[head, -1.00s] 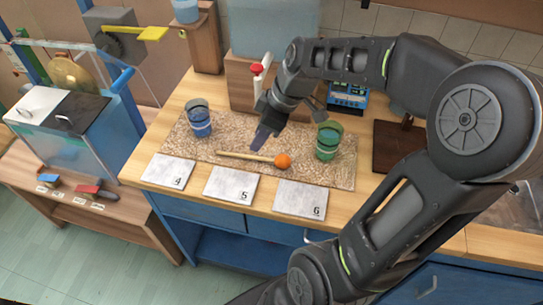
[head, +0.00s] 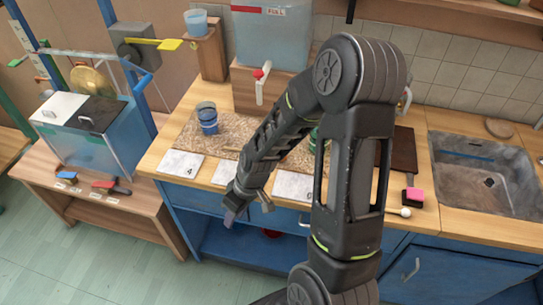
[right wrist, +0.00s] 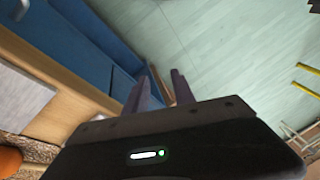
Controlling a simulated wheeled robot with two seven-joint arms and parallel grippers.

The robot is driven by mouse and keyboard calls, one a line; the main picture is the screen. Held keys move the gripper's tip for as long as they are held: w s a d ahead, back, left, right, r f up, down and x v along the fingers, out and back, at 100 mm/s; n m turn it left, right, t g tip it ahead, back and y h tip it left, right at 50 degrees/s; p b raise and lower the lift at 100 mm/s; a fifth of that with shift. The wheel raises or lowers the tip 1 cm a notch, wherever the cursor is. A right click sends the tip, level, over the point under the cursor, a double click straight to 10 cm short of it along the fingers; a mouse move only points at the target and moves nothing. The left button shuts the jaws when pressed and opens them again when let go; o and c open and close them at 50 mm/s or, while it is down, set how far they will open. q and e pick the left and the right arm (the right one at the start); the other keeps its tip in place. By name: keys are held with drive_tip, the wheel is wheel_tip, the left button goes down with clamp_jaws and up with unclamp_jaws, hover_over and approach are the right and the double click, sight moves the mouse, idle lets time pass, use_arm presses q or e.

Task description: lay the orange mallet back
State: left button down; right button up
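My right gripper (head: 246,212) hangs in front of the counter's front edge, clear of the mat. In the right wrist view its two fingers (right wrist: 163,90) stand apart with only floor and blue cabinet behind them, so it is open and empty. The orange mallet lies on the speckled brown mat (head: 180,142). Its orange head (right wrist: 9,161) shows at the lower left corner of the right wrist view. In the head view my right arm hides the head and most of the handle. My left gripper is not in view.
A blue-filled cup (head: 207,118) stands on the mat; a green cup (head: 312,140) is mostly behind my arm. Numbered pads, such as pad 4 (head: 180,164), line the counter front. A sink (head: 480,175) and a white-tipped beater (head: 402,212) lie right. Floor ahead is free.

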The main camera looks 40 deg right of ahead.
drive_tip(key=s+a+f+m+b, duration=0.1)
drive_tip(key=s+a+f+b, duration=0.2)
drive_tip(key=f, duration=0.4)
drive_tip(key=s+a+f+m+g+b, duration=0.1)
drive_tip(key=s+a+f+b, duration=0.2)
drive_tip(key=a+f, duration=0.5)
drive_tip(key=s+a+f+m+y+b, duration=0.1)
drive_tip(key=s+a+f+b, duration=0.3)
drive_tip(key=f, duration=0.4)
drive_tip(key=shift+s+a+m, duration=0.5)
drive_tip(key=shift+s+a, duration=0.35)
drive_tip(key=shift+a, duration=0.25)
drive_tip(key=shift+o, duration=0.6)
